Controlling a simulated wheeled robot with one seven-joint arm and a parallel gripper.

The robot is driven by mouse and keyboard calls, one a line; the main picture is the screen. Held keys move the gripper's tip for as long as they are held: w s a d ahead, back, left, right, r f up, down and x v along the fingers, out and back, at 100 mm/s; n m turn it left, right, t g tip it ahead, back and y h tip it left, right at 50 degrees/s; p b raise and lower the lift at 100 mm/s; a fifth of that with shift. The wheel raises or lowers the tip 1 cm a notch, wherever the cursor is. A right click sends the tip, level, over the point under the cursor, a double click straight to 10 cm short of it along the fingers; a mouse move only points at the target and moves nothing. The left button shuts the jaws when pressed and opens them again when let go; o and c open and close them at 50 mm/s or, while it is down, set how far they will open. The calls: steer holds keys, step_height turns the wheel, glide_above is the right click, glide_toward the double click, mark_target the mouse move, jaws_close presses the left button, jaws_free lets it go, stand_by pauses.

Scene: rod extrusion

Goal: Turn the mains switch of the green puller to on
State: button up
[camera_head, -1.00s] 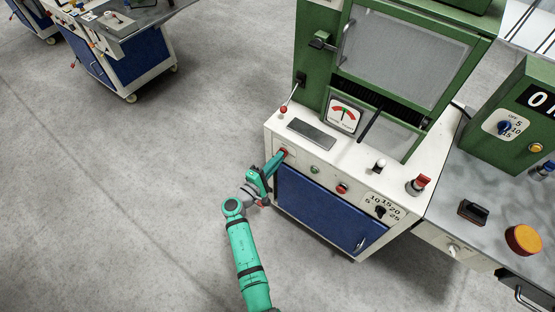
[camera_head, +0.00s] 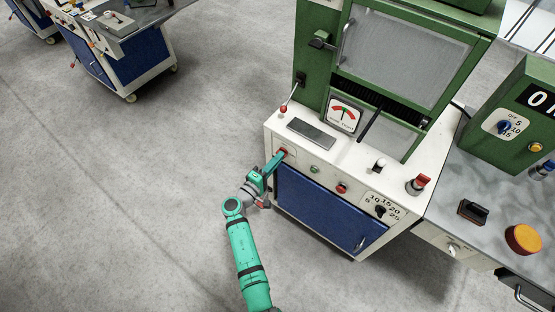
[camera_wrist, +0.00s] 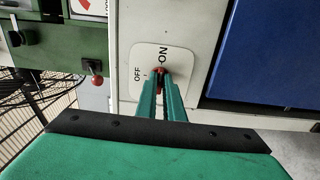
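The green puller (camera_head: 314,50) has a green frame on a white cabinet (camera_head: 325,165). Its mains switch is a red knob at the left end of the white front panel. In the wrist view, the red mains switch (camera_wrist: 160,86) shows between my fingers on a white label plate (camera_wrist: 180,57) marked ON and OFF. ON is straight above the fingertips, OFF is to their left. My gripper (camera_head: 279,157) is at the switch; in the wrist view its green fingers (camera_wrist: 161,82) are closed around the knob. The fingers hide part of the knob, so its exact angle is hard to tell.
A green button (camera_head: 315,169), a red button (camera_head: 341,188) and a black dial (camera_head: 380,211) sit along the same panel. A lever with a red ball (camera_head: 283,109) stands above the switch. A grey-topped machine (camera_head: 480,225) adjoins at right. Floor on the left is free.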

steer(key=o, duration=0.4)
steer(key=shift+o, duration=0.2)
steer(key=shift+s+a, duration=0.1)
steer(key=v, duration=1)
steer(key=shift+s+a, duration=0.2)
steer(key=shift+s, duration=0.05)
